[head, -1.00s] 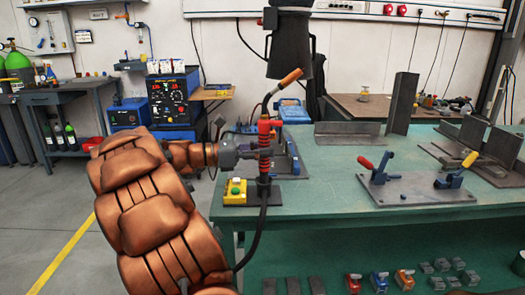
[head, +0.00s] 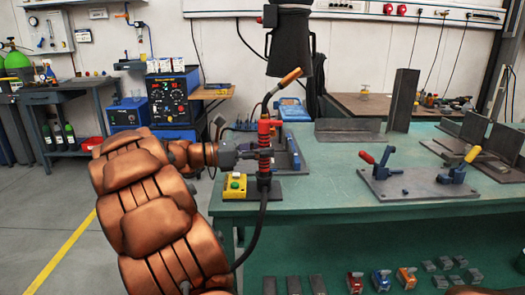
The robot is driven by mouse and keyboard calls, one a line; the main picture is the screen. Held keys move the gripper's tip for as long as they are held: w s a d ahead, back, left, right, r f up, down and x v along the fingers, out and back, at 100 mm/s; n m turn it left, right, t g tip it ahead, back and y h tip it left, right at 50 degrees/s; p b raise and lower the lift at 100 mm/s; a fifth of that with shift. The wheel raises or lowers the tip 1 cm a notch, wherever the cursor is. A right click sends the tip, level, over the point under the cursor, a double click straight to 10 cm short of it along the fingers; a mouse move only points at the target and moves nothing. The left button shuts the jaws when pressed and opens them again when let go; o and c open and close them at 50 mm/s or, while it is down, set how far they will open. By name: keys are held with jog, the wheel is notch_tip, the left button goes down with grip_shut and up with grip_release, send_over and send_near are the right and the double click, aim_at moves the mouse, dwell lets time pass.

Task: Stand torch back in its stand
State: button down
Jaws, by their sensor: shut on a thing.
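The torch (head: 265,132) has a red handle, a bent dark neck and an orange-tan nozzle pointing up and to the right. It stands upright at the left end of the green table, with its black cable hanging down past the table edge. My gripper (head: 258,150) comes from the left and is shut on the torch handle. The torch's lower end is over a dark base plate (head: 268,192), which looks like part of the stand. I cannot tell whether the handle is seated in a holder there.
A yellow box with a green button (head: 235,186) sits just left of the torch. A dark fixture (head: 287,158) is close behind it. A clamp plate (head: 405,184) lies on the green table (head: 330,175) to the right. A black extraction hood (head: 290,45) hangs above.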

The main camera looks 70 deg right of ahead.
dwell(0.4)
jog(key=c, duration=0.7)
grip_release()
jog(key=shift+c, duration=0.2)
jog(key=v, duration=1.2)
